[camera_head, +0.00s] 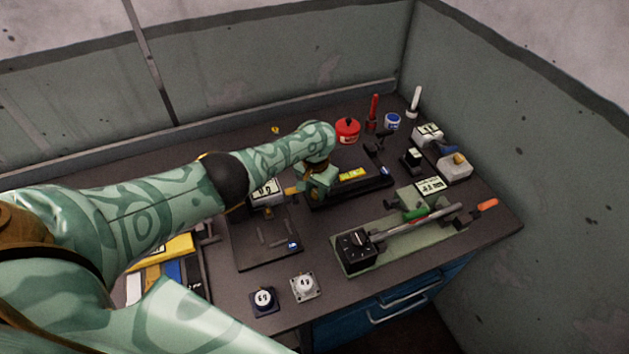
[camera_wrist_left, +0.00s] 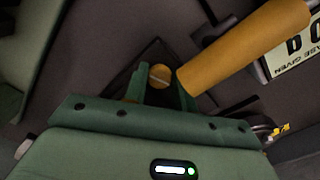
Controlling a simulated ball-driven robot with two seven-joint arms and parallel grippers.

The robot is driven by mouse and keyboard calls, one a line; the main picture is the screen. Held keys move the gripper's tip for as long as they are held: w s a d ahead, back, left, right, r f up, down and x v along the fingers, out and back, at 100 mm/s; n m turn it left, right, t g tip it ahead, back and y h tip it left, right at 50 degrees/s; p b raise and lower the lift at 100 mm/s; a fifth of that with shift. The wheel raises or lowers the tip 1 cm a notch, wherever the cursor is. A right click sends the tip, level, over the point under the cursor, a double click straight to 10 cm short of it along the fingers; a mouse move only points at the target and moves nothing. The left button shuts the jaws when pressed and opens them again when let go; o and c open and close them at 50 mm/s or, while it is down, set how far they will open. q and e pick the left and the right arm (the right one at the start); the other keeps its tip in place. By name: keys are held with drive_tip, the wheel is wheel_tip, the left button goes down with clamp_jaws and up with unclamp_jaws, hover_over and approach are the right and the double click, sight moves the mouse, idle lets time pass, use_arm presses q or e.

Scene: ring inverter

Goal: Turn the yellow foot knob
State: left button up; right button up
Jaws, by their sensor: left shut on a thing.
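The yellow foot knob (camera_wrist_left: 160,76) is a small round knob with a slot line across its face, seen in the left wrist view. My left gripper (camera_wrist_left: 161,88) has one finger on each side of it and is shut on it. In the head view my left gripper (camera_head: 316,184) is low over the middle of the bench, and the knob is hidden behind it. A thick orange-yellow cylinder (camera_wrist_left: 243,45) passes close to the right finger in the wrist view. My right gripper is not in view.
A dark plate fixture (camera_head: 265,248) lies left of the gripper. A long green-based device (camera_head: 380,262) with a black box is at right front. A red pot (camera_head: 347,130) stands behind. Two round dials (camera_head: 304,286) sit near the front edge.

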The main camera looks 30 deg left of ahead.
sight(315, 192)
use_arm(q)
drive_tip(key=shift+n, duration=0.5)
drive_tip(key=o, duration=1)
wheel_tip(315, 192, up, 16)
drive_tip(key=p, duration=1)
drive_tip(key=shift+r, duration=0.15)
